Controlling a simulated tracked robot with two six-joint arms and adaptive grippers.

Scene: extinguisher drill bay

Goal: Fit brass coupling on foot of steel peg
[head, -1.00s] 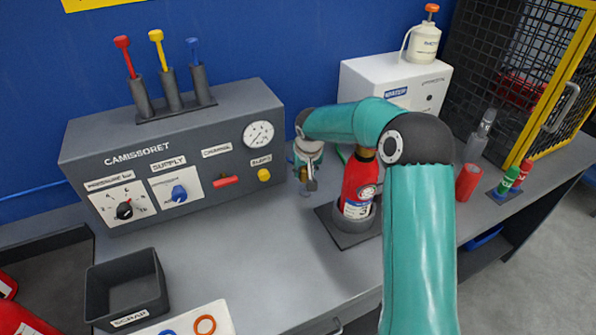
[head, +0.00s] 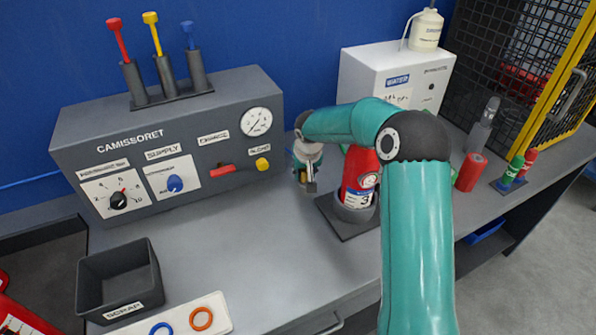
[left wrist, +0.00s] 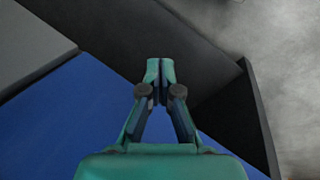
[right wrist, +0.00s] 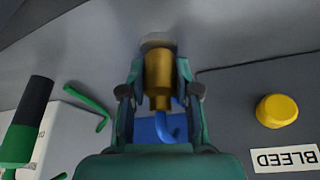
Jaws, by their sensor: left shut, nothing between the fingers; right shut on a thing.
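My right gripper (head: 308,185) is low over the bench, between the console and the red extinguisher (head: 357,170). In the right wrist view it is shut on the brass coupling (right wrist: 158,75), which lies lengthwise between the fingers. A short pale grey round piece (right wrist: 157,41) shows at the coupling's far end; it may be the steel peg, but I cannot tell whether the two are joined. In the head view the coupling is too small to make out. My left gripper (left wrist: 160,75) is shut and empty, and shows only in the left wrist view.
The console with a yellow bleed button (right wrist: 276,111) is left of my right gripper. A blue hook (right wrist: 166,128) and a green hooked piece (right wrist: 90,108) are near it in the wrist view. A scrap bin (head: 120,278) stands front left. The bench middle is clear.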

